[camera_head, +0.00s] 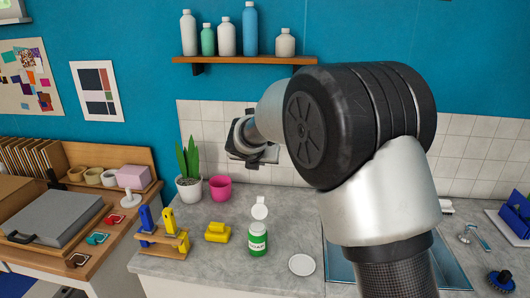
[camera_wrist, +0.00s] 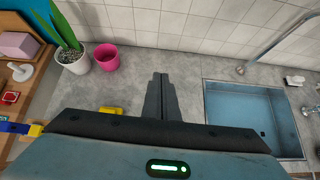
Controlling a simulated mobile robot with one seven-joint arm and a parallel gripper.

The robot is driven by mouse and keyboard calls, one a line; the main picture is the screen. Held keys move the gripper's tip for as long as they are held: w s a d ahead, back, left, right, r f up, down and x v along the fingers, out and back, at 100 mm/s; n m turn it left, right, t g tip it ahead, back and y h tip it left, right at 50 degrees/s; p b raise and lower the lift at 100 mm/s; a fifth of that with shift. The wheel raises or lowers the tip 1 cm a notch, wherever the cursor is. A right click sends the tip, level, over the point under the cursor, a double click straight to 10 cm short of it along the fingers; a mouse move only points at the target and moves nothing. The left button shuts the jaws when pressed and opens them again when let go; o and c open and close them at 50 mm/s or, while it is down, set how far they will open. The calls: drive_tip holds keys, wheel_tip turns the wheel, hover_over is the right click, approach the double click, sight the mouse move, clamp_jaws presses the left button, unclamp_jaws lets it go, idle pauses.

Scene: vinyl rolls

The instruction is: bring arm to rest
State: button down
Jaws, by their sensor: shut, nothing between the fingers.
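My arm reaches across the right middle of the head view and partly hides the sink. My gripper (camera_wrist: 161,88) shows in the wrist view with its dark fingers together and nothing between them. It is raised above the grey counter (camera_head: 230,274), between the pink pot and the sink. In the head view the wrist end points toward the tiled wall, and the fingertips are not clear there.
A potted plant (camera_head: 189,172) and a pink pot (camera_head: 220,188) stand near the wall. A green jar (camera_head: 258,241), a yellow object (camera_head: 217,232) and a wooden rack (camera_head: 163,243) stand in front. The sink (camera_wrist: 250,118) is at right; a bottle shelf (camera_head: 245,60) hangs above.

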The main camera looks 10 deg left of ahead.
drive_tip(key=s+d+r+m+g+h, duration=0.1)
drive_tip(key=s+d+r+m, duration=0.25)
drive_tip(key=d+m, duration=0.2)
drive_tip(key=s+d+r+m, duration=0.3)
drive_tip(key=s+d+m, duration=0.1)
drive_tip(key=d, duration=0.2)
drive_tip(key=s+d+r+m+g, duration=0.1)
drive_tip(key=s+d+r+m, duration=0.1)
drive_tip(key=s+d+m, duration=0.4)
drive_tip(key=s+d+r+m+g, duration=0.1)
drive_tip(key=s+d+m, duration=0.45)
drive_tip(key=s, duration=0.35)
drive_tip(key=s+f+m, duration=0.2)
drive_tip(key=s+m, duration=0.5)
drive_tip(key=s, duration=0.2)
drive_tip(key=s+f+m+g+y, duration=0.1)
drive_tip(key=s+f+m, duration=0.1)
drive_tip(key=s+m, duration=0.5)
drive_tip(key=s, duration=0.3)
drive_tip(key=shift+g+y, duration=0.3)
drive_tip(key=shift+d, duration=0.2)
